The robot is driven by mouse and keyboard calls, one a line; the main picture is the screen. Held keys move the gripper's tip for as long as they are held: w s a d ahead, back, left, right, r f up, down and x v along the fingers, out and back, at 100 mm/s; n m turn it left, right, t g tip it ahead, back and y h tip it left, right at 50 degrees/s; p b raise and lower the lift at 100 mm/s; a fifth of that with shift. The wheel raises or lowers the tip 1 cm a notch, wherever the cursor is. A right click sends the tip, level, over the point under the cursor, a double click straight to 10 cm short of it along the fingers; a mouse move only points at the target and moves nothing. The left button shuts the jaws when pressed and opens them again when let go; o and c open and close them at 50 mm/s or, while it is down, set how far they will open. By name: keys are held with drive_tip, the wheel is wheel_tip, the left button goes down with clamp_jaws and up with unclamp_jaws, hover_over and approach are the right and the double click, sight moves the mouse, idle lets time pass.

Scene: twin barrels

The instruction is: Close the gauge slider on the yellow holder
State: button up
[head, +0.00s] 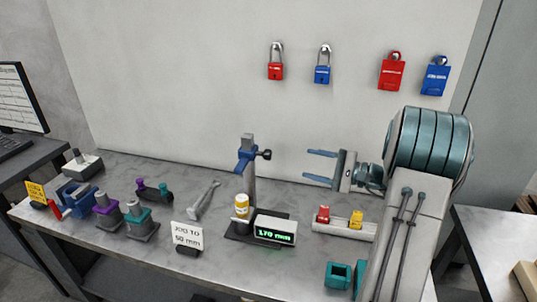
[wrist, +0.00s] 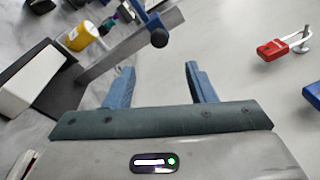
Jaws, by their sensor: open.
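The blue gauge slider (head: 245,159) with a black knob (head: 265,154) sits near the top of an upright grey post. The yellow holder (head: 242,206), a yellow cylinder with a white band, stands low beside the post, with a clear gap below the slider. My gripper (head: 320,166) is open and empty, to the right of the slider and apart from it, its blue fingers pointing left. In the wrist view, the slider (wrist: 151,19) and its knob (wrist: 159,38) show beyond the fingers (wrist: 160,78); the yellow holder (wrist: 80,38) is at upper left.
A display (head: 275,231) reads 170 mm; a sign (head: 188,237) reads "JOG TO 50 mm". A rail (head: 343,229) with red and yellow blocks lies below my gripper. A wrench (head: 203,200) and clamps are left. Padlocks (head: 276,69) hang on the wall. Air between gripper and slider is clear.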

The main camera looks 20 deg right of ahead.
sight(268, 156)
drive_tip(key=p+x, duration=0.3)
drive_tip(key=x, duration=1)
drive_tip(key=shift+w+a, duration=0.1)
drive_tip(key=shift+a, duration=0.3)
drive_tip(key=c, duration=0.9)
drive_tip(key=shift+f, duration=0.1)
